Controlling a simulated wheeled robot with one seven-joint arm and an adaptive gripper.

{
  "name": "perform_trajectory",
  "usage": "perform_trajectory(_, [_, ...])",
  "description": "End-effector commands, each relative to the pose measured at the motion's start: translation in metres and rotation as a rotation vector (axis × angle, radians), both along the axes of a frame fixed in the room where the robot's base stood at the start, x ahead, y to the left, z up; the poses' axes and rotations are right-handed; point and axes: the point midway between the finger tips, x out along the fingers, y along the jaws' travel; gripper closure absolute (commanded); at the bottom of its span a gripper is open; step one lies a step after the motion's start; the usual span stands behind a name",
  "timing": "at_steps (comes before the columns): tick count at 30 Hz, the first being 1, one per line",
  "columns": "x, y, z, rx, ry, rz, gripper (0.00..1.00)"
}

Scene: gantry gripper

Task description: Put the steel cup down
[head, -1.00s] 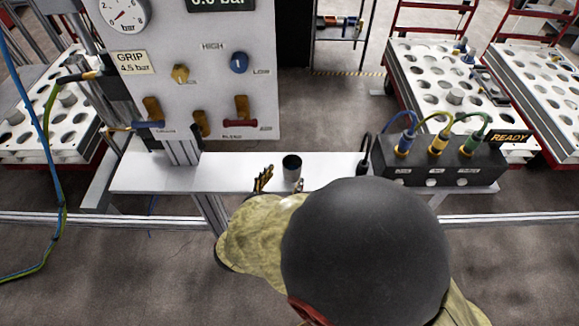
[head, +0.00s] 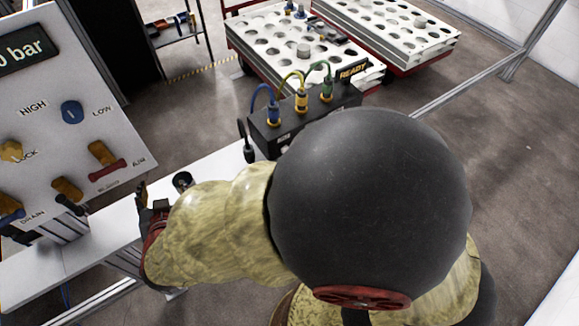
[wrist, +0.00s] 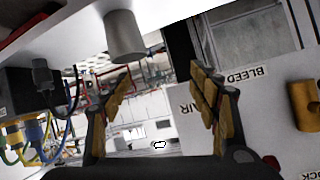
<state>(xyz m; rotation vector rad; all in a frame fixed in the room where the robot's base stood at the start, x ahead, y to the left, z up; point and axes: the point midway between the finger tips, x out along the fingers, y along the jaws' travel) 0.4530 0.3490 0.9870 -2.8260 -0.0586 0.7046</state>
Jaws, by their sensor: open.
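The steel cup (head: 182,181) stands on the white shelf (head: 215,168), its dark open mouth facing up. In the wrist view, which is upside down, the grey cup (wrist: 125,38) shows against the shelf (wrist: 75,22), beyond the tip of the left-hand finger. My gripper (head: 150,197) is just left of the cup in the head view, partly hidden by my own arm. In the wrist view my gripper (wrist: 161,72) has its padded fingers wide apart with nothing between them. The cup is clear of the fingers there.
A valve panel (head: 60,120) stands at the left, close to my gripper. A black connector box (head: 290,125) with blue, yellow and green cables sits on the shelf to the right. Perforated racks (head: 262,60) stand behind. Bare shelf lies left of my gripper.

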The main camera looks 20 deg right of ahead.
Motion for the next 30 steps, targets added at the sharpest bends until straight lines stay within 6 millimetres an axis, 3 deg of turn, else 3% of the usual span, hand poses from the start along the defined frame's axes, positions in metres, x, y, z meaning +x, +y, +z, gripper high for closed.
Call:
perform_trajectory(1, [0.015, -0.006, 0.022, 0.059, 0.017, 0.029, 0.39])
perform_trajectory(4, [0.029, -0.014, 0.053, 0.133, 0.057, 0.114, 0.39])
perform_trajectory(8, [0.032, -0.035, 0.088, 0.175, 0.100, 0.207, 0.39])
perform_trajectory(11, [0.027, -0.064, 0.112, 0.175, 0.136, 0.266, 0.39])
perform_trajectory(17, [-0.013, -0.150, 0.139, 0.079, 0.245, 0.323, 0.39])
perform_trajectory(24, [-0.094, -0.277, 0.136, -0.113, 0.441, 0.217, 0.39])
perform_trajectory(27, [-0.125, -0.315, 0.132, -0.170, 0.514, 0.152, 0.39])
perform_trajectory(30, [-0.146, -0.338, 0.130, -0.204, 0.561, 0.104, 0.39])
